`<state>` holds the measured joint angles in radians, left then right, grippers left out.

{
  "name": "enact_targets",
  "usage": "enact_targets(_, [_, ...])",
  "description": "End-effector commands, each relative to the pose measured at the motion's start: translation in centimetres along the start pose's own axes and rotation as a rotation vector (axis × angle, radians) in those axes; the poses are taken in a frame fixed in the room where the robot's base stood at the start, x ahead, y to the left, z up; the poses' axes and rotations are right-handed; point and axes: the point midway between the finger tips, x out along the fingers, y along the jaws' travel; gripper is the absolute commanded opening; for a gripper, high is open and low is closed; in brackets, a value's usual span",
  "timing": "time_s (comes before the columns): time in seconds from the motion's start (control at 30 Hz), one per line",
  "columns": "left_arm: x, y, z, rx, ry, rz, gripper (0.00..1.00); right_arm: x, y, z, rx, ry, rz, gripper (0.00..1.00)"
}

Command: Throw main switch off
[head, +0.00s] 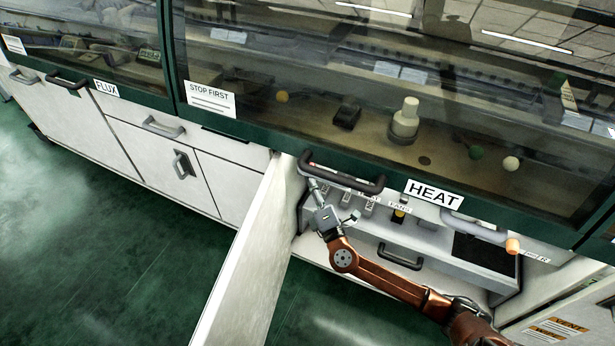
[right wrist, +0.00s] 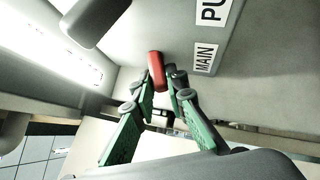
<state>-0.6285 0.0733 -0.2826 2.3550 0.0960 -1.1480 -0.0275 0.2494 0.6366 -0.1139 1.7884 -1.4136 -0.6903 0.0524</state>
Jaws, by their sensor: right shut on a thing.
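The main switch has a red handle (right wrist: 156,68), seen in the right wrist view beside a white label reading MAIN (right wrist: 206,57). My right gripper (right wrist: 161,82) is shut on the red handle, with its green fingers on either side of the handle's lower part. The switch handle cannot be made out there. My left gripper is in neither view.
The open white door (head: 245,255) stands out left of my right gripper. A dark bar handle (head: 345,180) runs just above it. Inside the compartment are labelled small switches (head: 370,203) and another dark handle (head: 400,258). A HEAT label (head: 434,194) is above.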

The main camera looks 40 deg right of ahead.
Motion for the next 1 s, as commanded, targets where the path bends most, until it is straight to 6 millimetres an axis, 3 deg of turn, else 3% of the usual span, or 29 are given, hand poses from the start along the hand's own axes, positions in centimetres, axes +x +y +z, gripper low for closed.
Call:
enact_targets(0.37, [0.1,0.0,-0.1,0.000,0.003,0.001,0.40,-0.1,-0.2,0.0,-0.001,0.001,-0.003,0.00])
enact_targets(0.4, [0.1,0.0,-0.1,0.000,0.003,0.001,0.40,-0.1,-0.2,0.0,-0.001,0.001,-0.003,0.14])
enact_targets(0.5, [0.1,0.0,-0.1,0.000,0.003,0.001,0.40,-0.1,-0.2,0.0,-0.001,0.001,-0.003,0.20])
enact_targets(0.77, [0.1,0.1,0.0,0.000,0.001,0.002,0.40,-0.1,-0.1,-0.1,-0.001,0.001,-0.001,0.20])
enact_targets(1.0, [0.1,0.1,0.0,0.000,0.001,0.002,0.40,-2.8,-0.2,0.0,0.000,0.001,-0.004,0.20])
